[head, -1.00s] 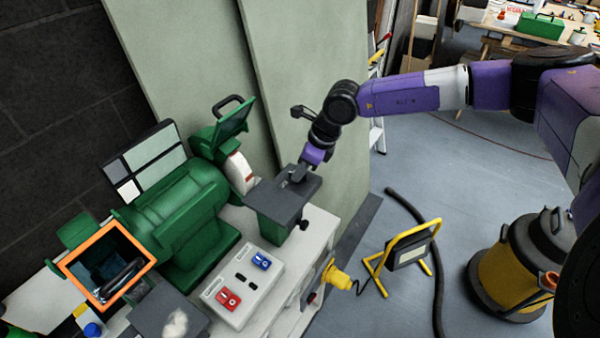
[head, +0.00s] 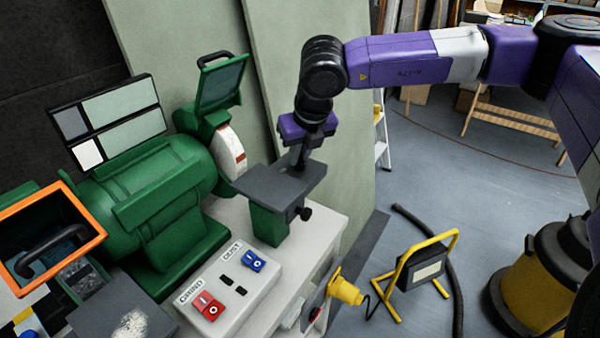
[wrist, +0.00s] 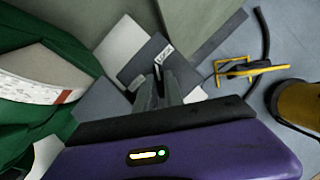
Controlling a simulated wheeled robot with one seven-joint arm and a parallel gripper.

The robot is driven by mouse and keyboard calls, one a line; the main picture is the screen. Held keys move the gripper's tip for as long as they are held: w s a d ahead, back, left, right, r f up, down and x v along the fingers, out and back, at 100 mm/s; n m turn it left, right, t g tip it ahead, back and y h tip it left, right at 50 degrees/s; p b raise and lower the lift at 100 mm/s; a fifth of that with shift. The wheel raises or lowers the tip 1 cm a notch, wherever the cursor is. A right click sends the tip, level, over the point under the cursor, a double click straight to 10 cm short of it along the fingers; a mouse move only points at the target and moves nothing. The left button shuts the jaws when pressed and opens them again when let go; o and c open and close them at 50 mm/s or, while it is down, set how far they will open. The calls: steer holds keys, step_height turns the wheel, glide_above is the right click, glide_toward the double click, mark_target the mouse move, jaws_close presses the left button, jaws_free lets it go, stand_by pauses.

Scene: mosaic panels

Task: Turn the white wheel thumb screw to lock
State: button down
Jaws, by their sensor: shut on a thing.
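The white grinding wheel (head: 230,153) shows at the right end of the green grinder (head: 150,195). A dark flat tool rest (head: 265,182) on a green block stands just right of it. My gripper (head: 299,166) points down at the top of this rest. In the wrist view my gripper (wrist: 158,82) has its fingers close together on a small dark part, taken to be the thumb screw, which they mostly hide. The wheel also shows at the left of the wrist view (wrist: 40,90). A black knob (head: 304,213) sticks out below the rest.
A white switch box (head: 222,285) with red and blue switches lies in front of the grinder. A tilted green-framed shield (head: 222,85) rises above the wheel. A yellow work lamp (head: 425,270) and a yellow-black vacuum (head: 540,280) stand on the floor at right.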

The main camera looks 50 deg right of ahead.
steer(key=b, duration=0.1)
steer(key=m+b, duration=0.1)
steer(key=shift+f+m+b, duration=0.25)
steer(key=shift+m+b, duration=0.05)
steer(key=shift+b, duration=0.1)
steer(key=shift+r+m+g+h+b, duration=0.1)
steer(key=shift+m+g+h+b, duration=0.2)
steer(key=shift+g+b, duration=0.15)
steer(key=shift+r, duration=0.15)
steer(key=shift+a, duration=0.1)
steer(key=c, duration=1.4)
jaws_free()
steer(key=shift+c, duration=0.2)
steer(key=v, duration=0.7)
steer(key=shift+r, duration=0.35)
steer(key=shift+s+a, duration=0.1)
steer(key=shift+s, duration=0.05)
